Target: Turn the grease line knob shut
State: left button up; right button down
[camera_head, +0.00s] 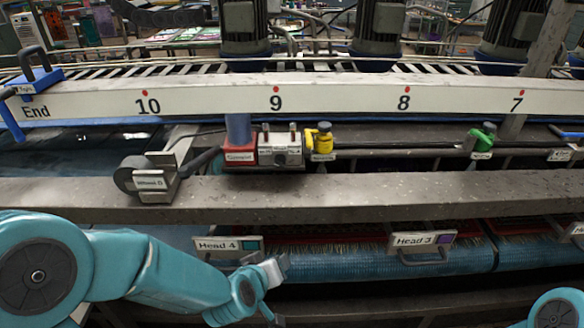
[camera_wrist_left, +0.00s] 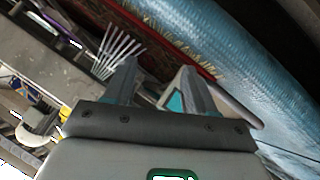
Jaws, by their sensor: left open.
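A yellow knob (camera_head: 320,140) sits on the pipe just right of a grey box (camera_head: 281,150) under number 9. A green knob (camera_head: 482,137) sits on the same pipe farther right, between numbers 8 and 7. Both have small labels below them that I cannot read, so I cannot tell which is the grease line knob. My left gripper (camera_head: 275,270) is below the grey front beam, near the Head 4 plate and well apart from both knobs. In the left wrist view its two fingers (camera_wrist_left: 160,85) are spread with nothing held between them. My right gripper is out of view.
The grey front beam (camera_head: 400,197) runs across between my left gripper and the knobs. Blue roller brushes (camera_head: 440,262) lie below it, with a Head 3 handle (camera_head: 423,257). A dark motor-like part (camera_head: 145,178) stands on the beam at left. The numbered rail (camera_head: 340,100) is behind the knobs.

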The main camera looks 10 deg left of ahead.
pick_arm(q)
notch_tip(320, 180, up, 12)
jog(key=w+n+t, duration=0.2)
jog(key=t, duration=0.1)
jog(key=n+t+y, duration=0.2)
send_near(279, 165)
jog(key=p+x, duration=0.2)
jog(key=x, duration=0.7)
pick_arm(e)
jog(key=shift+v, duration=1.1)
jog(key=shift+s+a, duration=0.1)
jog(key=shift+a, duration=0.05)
pick_arm(q)
grip_shut()
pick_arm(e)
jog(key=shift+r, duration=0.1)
